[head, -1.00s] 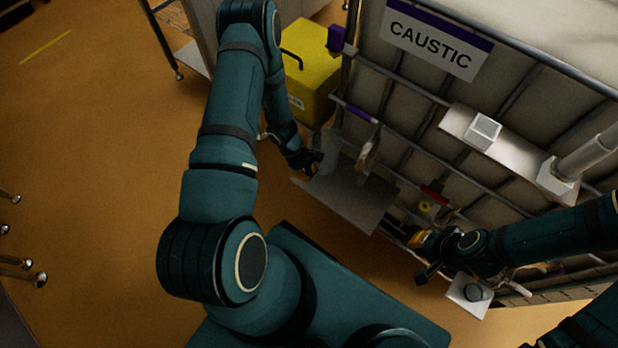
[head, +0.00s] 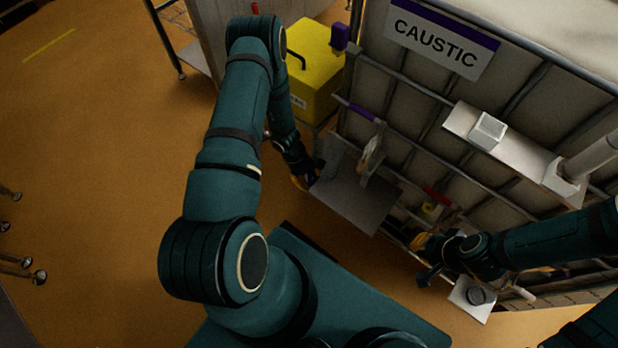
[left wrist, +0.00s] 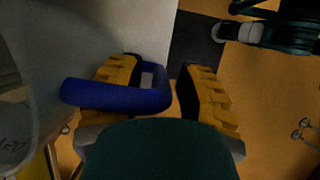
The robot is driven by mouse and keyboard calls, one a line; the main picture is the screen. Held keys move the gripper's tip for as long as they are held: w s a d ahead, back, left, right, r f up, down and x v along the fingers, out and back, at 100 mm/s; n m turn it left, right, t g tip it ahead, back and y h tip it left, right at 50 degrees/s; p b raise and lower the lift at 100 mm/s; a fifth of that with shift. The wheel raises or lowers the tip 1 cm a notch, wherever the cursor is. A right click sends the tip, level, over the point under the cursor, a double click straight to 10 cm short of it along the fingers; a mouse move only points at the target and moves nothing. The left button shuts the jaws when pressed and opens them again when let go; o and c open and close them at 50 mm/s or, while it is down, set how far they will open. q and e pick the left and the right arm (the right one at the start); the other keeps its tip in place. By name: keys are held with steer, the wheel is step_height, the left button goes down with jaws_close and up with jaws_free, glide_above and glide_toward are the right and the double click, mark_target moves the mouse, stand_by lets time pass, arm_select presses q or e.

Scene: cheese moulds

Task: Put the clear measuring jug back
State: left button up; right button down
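The clear measuring jug (left wrist: 28,85) fills the left side of the left wrist view, with dim markings on its wall. Its blue handle (left wrist: 118,97) loops out to the right. My left gripper (left wrist: 162,88) is open, its yellow-padded fingers apart. One finger is at the handle loop, the other to the right of the handle with a narrow gap. In the head view my left gripper (head: 308,178) is at the left edge of the grey shelf (head: 355,200); the jug is hard to make out there. My right gripper (head: 425,258) is by the lower rack; its fingers are unclear.
The caged tank with the CAUSTIC sign (head: 437,38) stands behind the shelf. A hanging pale item (head: 372,155) is close right of my left gripper. A yellow box (head: 312,68) stands behind my left arm. Open orange floor lies left.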

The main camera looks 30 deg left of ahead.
arm_select(q)
steer(key=shift+r, duration=0.1)
steer(key=shift+r, duration=0.2)
steer(key=p+v, duration=0.3)
steer(key=v, duration=0.9)
steer(key=s+d+r+m, duration=0.2)
steer(key=d+m, duration=0.3)
steer(key=d, duration=0.2)
steer(key=s+d+r+m, duration=0.2)
steer(key=d+m, duration=0.3)
steer(key=d, duration=0.3)
steer(key=s+d+r+m+t+y, duration=0.1)
steer(key=s+d+r+m, duration=0.2)
steer(key=d+m, duration=0.2)
steer(key=d, duration=0.2)
steer(key=shift+d+r+m, duration=0.4)
steer(key=shift+s+a, duration=0.1)
steer(key=shift+a, duration=0.1)
